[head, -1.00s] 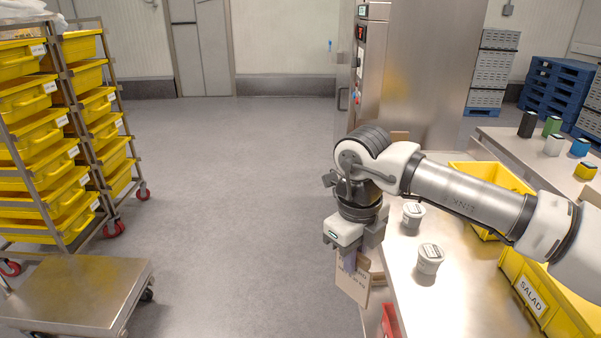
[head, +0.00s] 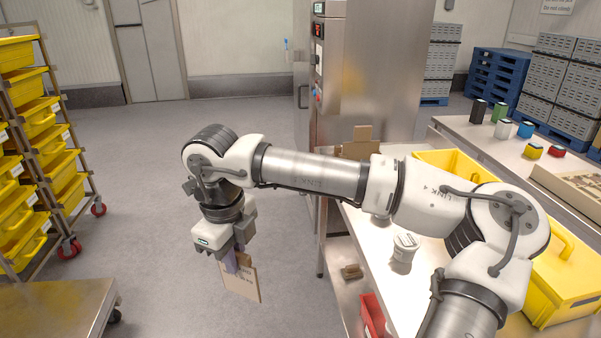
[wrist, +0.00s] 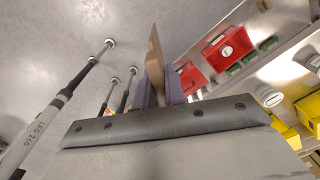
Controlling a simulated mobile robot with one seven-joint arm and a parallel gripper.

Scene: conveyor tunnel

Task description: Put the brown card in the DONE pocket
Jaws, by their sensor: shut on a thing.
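My gripper (head: 231,262) is shut on the brown card (head: 243,284) and holds it hanging down over open floor, left of the steel table. The card has print on its face that is too small to read. In the wrist view the card (wrist: 155,55) shows nearly edge-on between the purple fingers (wrist: 160,95) and sticks out past them. I see no pocket with a readable DONE label in either view.
The steel table (head: 345,216) holds a white tub (head: 404,247), a brown cardboard piece (head: 357,145) and yellow bins (head: 570,280). Red bins (head: 372,314) sit below its edge. A rack of yellow crates (head: 40,120) and a steel cart (head: 60,310) stand left. The floor between is clear.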

